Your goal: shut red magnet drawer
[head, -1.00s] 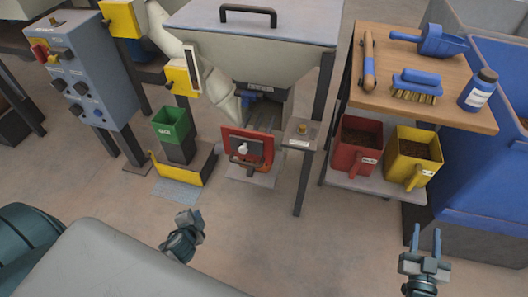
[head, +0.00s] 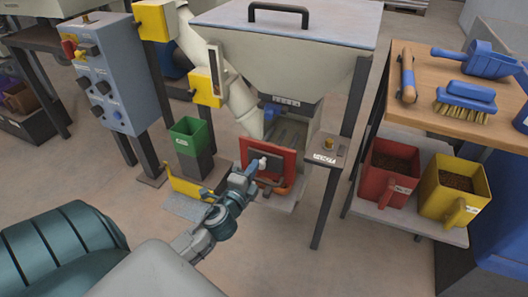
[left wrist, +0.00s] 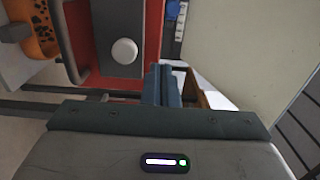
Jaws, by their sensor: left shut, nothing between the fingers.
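The red magnet drawer (head: 284,160) is at the lower front of the hopper machine. Its red front frames a dark panel with a white knob (head: 262,163). Grey bars show behind and above the front, so it stands out from the machine. My left gripper (head: 250,171) is at the left part of the drawer front and hides some of it. In the left wrist view, its fingers (left wrist: 162,85) are shut together and empty, beside the red drawer front (left wrist: 94,82) and its white knob (left wrist: 124,51). I cannot tell whether they touch it. My right gripper is out of view.
A green bin (head: 188,135) stands left of the drawer on a yellow-edged stand. A machine leg (head: 326,210) and a small labelled ledge (head: 325,150) are on the right. Red (head: 390,172) and yellow (head: 455,188) bins sit on the table's lower shelf. Floor in front is open.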

